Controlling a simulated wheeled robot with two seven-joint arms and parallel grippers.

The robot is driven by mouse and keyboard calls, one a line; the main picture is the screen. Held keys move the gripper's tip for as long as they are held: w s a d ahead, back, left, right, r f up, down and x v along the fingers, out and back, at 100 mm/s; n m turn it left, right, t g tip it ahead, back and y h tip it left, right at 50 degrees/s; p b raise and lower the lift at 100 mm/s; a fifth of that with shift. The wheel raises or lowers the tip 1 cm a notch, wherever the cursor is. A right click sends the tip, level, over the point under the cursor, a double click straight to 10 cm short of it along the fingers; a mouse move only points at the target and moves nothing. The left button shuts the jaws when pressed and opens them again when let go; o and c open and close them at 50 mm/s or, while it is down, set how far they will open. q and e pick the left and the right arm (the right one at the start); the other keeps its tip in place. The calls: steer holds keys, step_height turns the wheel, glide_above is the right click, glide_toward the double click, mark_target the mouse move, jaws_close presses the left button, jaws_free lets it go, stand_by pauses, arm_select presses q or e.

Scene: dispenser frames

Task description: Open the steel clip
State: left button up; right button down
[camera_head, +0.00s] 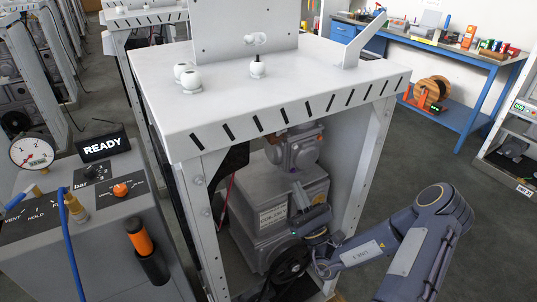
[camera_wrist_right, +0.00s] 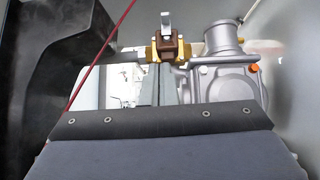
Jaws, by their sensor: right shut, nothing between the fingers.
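A steel clip (camera_wrist_right: 166,21) stands upright on a small brown block of a brass-coloured fitting (camera_wrist_right: 153,52) in the right wrist view. My right gripper (camera_wrist_right: 160,68) is shut and empty, its narrow grey fingers pointing at the fitting from just below the clip. I cannot tell whether the fingertips touch the fitting. In the head view the right gripper (camera_head: 301,192) reaches inside the white dispenser frame, in front of grey machine housings. The clip is too small or hidden to make out there. My left gripper is not in view.
The white frame's top (camera_head: 230,90) and its posts enclose the right gripper closely. A grey pump body (camera_wrist_right: 222,85) with an orange cap sits right of the fitting. A thin red wire (camera_wrist_right: 100,52) runs left of it. A console (camera_head: 120,220) with gauge stands at left.

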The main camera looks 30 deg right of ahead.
arm_select(q)
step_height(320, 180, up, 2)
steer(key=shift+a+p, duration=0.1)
steer(key=shift+p, duration=0.9)
arm_select(e)
steer(key=w+r+m+h, duration=0.1)
steer(key=w+r+h, duration=0.1)
steer(key=w+r, duration=0.5)
step_height(320, 180, up, 4)
steer(key=shift+f, duration=0.25)
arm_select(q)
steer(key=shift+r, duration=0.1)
